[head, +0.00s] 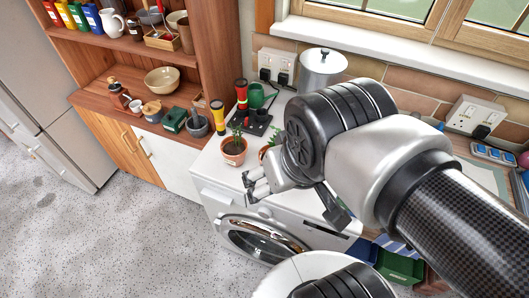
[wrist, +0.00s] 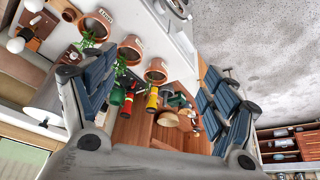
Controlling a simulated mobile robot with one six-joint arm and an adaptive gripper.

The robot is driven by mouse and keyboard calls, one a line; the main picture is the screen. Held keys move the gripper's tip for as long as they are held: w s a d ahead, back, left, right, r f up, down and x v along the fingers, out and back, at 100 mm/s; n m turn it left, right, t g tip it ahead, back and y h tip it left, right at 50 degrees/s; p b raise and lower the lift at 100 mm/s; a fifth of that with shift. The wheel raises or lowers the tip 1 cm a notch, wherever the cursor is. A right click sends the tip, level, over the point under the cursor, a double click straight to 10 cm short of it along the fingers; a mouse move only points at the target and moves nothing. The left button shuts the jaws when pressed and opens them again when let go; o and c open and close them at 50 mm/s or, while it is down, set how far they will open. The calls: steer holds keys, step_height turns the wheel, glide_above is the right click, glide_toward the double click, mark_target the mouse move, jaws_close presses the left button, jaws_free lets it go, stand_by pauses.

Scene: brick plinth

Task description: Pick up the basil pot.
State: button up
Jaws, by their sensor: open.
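Terracotta pots with plants stand on the white washing machine (head: 212,172). In the head view one pot (head: 234,149) with a leafy green plant is clear, and a second pot (head: 264,152) is partly hidden by my arm. The wrist view shows three labelled pots in a slanting row: an upper left pot (wrist: 97,24), a middle pot (wrist: 131,47) and a lower right pot (wrist: 156,71). The labels are too small to read, so I cannot tell which is basil. My gripper (head: 295,195) is open and empty above the machine's front. In the wrist view its fingers (wrist: 157,84) stand widely apart.
A wooden shelf unit (head: 205,50) is at left. The speckled floor (head: 110,240) in front is clear.

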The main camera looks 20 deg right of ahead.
steer(key=shift+o, duration=1.2)
steer(key=shift+w+d+f+m, duration=0.1)
steer(key=shift+w+d+m, duration=0.2)
steer(key=shift+w+d, duration=0.8)
steer(key=w+d+f+m+h+p, duration=0.1)
steer(key=w+d+f+m, duration=0.1)
steer(key=w+f, duration=0.45)
steer(key=w+d+f+m+h+p, duration=0.1)
steer(key=w+d+f+m, duration=0.2)
steer(key=w, duration=0.6)
steer(key=shift+n+g, duration=0.3)
steer(key=shift+n, duration=0.1)
steer(key=b+x, duration=0.1)
steer(key=x, duration=0.3)
steer(key=b+x, duration=0.2)
steer(key=x, duration=0.2)
steer(key=b+x, duration=0.2)
steer(key=x, duration=0.2)
steer(key=shift+a+f, duration=0.25)
steer(key=shift+a, duration=0.05)
steer(key=shift+w+a+b+x, duration=0.1)
steer(key=shift+b+x, duration=0.5)
steer(key=shift+x, duration=0.85)
steer(key=shift+w+a+b+x, duration=0.15)
steer(key=shift+b+x, duration=0.4)
steer(key=shift+x, duration=0.85)
steer(key=shift+r, duration=0.1)
steer(key=shift+c, duration=0.3)
steer(key=shift+s, duration=0.1)
steer(key=c, duration=1.4)
